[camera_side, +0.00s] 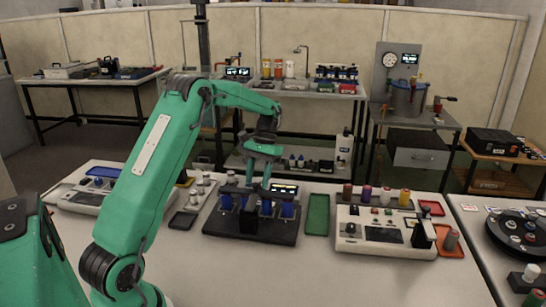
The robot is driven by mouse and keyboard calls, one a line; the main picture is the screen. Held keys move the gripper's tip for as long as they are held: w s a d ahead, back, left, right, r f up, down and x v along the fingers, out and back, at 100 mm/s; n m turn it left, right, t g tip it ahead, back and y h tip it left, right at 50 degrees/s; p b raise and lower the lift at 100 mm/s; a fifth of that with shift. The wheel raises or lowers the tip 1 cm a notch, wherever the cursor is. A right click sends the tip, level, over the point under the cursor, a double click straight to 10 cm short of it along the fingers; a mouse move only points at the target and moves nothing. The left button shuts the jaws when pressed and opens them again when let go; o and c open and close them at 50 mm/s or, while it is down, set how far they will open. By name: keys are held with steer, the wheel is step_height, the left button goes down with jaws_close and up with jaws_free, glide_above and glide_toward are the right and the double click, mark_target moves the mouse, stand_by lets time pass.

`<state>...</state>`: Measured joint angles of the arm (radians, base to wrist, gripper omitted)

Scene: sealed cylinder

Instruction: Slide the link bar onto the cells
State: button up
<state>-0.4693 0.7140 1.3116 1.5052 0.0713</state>
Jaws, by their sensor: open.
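Several blue cells (287,210) stand in a row on a dark base plate (225,226) near the middle of the white table. A small display with lit digits (285,190) is just behind them. My green gripper (258,187) points down over the row of cells, close above or behind them; its jaws are open. I cannot clearly pick out the link bar at this size; part of the row is hidden by my gripper and the block.
A green tray (317,214) lies right of the base plate. A white instrument (372,234) with several coloured cylinders behind it stands further right, beside a red tray (450,241). A small black tray (183,221) and white-capped vials are at left. The front of the table is clear.

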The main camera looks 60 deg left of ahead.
steer(key=v, duration=0.7)
steer(key=shift+w+r, duration=0.15)
steer(key=shift+r, duration=0.15)
stand_by(0.4)
steer(key=s+d+r+m+t+y, duration=0.1)
steer(key=s+d+r+t, duration=0.1)
steer(key=s+d+r, duration=0.4)
steer(key=s+d+r+m+t+y, duration=0.1)
steer(key=s+d+r+t, duration=0.25)
steer(key=d, duration=0.55)
steer(key=s+d+f+m+t, duration=0.1)
steer(key=s+d+t, duration=0.1)
steer(key=s+d, duration=0.2)
steer(key=s+d+f+m+t, duration=0.1)
steer(key=s+d, duration=0.3)
steer(key=s, duration=0.6)
steer(key=shift+f+m+t, duration=0.3)
steer(key=shift+f+t, duration=0.25)
steer(key=shift+f, duration=0.25)
